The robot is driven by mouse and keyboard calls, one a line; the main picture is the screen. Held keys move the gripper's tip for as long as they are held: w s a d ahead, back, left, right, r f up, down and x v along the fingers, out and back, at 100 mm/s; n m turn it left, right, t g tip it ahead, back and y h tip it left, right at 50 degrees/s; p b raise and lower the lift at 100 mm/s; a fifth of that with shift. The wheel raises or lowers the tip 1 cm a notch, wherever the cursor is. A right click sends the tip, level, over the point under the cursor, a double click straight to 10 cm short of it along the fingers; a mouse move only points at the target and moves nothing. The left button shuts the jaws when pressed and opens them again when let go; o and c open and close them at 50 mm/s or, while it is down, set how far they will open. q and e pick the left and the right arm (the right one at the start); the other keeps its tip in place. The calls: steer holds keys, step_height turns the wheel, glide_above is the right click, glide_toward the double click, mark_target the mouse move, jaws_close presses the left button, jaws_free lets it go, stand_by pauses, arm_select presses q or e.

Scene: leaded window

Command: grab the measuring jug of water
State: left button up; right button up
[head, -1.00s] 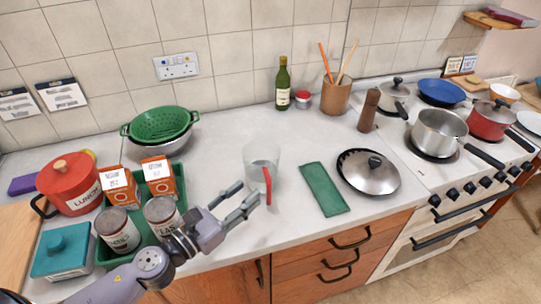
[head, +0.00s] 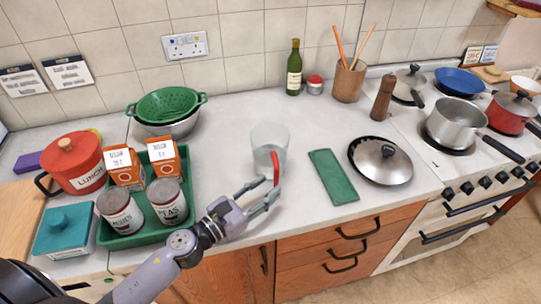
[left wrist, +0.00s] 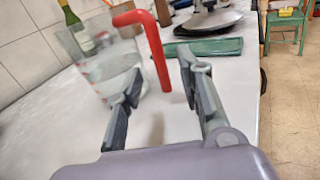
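The measuring jug (head: 268,142) is clear, with a red handle (head: 276,167), and stands upright on the pale worktop. Water shows faintly in its lower part. My left gripper (head: 265,197) is open at the handle, on the near side of the jug. In the left wrist view the jug (left wrist: 105,72) is blurred at the upper left. Its red handle (left wrist: 157,55) appears between the two spread fingertips of my left gripper (left wrist: 160,80), with a gap on each side. Whether the handle is fully between the fingers in depth I cannot tell. My right gripper is not in view.
A green tray (head: 125,240) with tins and cartons stands left of the jug. A green folded cloth (head: 334,178) and a pan lid (head: 381,160) lie to its right. A green bottle (head: 294,68) stands behind. Worktop around the jug is clear.

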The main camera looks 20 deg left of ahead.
mark_target(275, 181)
arm_select(q)
steer(key=p+x, duration=0.1)
steer(key=x, duration=0.2)
steer(key=shift+w+d+r, duration=0.15)
steer(key=shift+w+d, duration=0.05)
steer(key=shift+w, duration=0.15)
steer(key=shift+w+d, duration=0.15)
steer(key=shift+w, duration=0.1)
steer(key=c, duration=0.6)
jaws_close()
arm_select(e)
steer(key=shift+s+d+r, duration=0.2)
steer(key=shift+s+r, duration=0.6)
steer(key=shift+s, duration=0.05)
